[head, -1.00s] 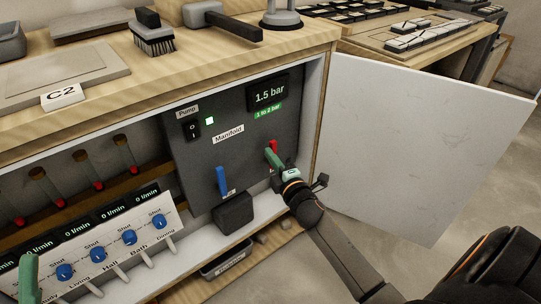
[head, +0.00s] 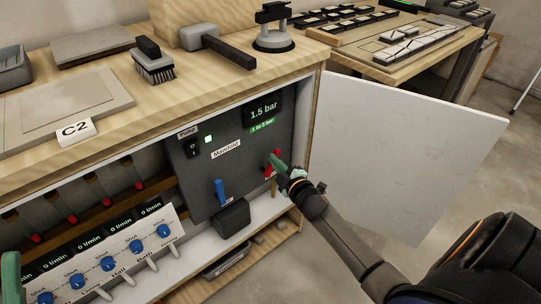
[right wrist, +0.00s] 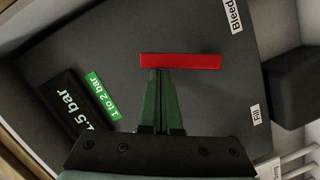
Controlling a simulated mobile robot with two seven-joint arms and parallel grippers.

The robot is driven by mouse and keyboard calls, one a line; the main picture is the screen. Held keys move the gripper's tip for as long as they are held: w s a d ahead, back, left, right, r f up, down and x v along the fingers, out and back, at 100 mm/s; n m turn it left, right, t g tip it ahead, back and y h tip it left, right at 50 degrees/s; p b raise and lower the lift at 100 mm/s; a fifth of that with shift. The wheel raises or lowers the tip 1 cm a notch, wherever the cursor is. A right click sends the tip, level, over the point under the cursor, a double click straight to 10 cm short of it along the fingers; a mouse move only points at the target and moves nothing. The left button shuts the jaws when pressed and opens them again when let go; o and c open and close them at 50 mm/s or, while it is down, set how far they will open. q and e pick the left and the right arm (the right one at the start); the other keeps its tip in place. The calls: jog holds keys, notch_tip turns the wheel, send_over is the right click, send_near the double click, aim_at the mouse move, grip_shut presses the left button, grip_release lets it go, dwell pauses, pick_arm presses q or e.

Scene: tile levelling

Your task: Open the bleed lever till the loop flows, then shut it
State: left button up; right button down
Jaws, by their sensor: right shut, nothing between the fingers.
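The red lever (head: 269,167) stands on the right of the dark manifold panel (head: 212,174). In the right wrist view the red lever (right wrist: 185,62) lies just past my fingertips, with a "Bleed" label (right wrist: 235,15) near its end. My right gripper (head: 276,160) is shut and empty; its green fingertips (right wrist: 157,75) are against or just short of the lever's side, and I cannot tell which. A blue lever (head: 220,190) stands to the left. The display (head: 262,112) reads 1.5 bar. The flow readouts (head: 90,243) show 0 l/min. A green finger of my left gripper (head: 11,275) shows at the left edge.
The white cabinet door (head: 410,150) stands open at the right. A black box (head: 233,217) sits under the blue lever. Blue knobs (head: 107,264) line the front at lower left. A brush (head: 152,62) and a mallet (head: 217,42) lie on the bench top.

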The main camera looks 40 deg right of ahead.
pick_arm(q)
jog(key=w+a+f+n+g+y+p, duration=0.1)
jog(key=w+f+n+g+y+p, duration=0.1)
jog(key=w+f+n+y, duration=0.4)
jog(key=w+a+f+n+g+y+p, duration=0.15)
jog(key=f+y, duration=0.25)
jog(key=f, duration=0.5)
notch_tip(320, 180, up, 8)
jog(key=s+d+m+t+h+b, duration=0.1)
jog(key=s+d+m+t+h, duration=0.1)
jog(key=h, duration=0.1)
pick_arm(e)
jog(key=d+f+m+g+y, duration=0.1)
jog(key=d+f+m+y, duration=0.1)
jog(key=d+f+m, duration=0.2)
jog(key=shift+w+d+f+m+y, duration=0.25)
jog(key=shift+d+m, duration=0.65)
jog(key=shift+m, duration=1)
pick_arm(q)
jog(key=shift+t, duration=0.25)
pick_arm(e)
jog(key=shift+r, duration=0.15)
pick_arm(q)
jog(key=shift+w, duration=0.1)
pick_arm(e)
jog(key=shift+r, duration=0.1)
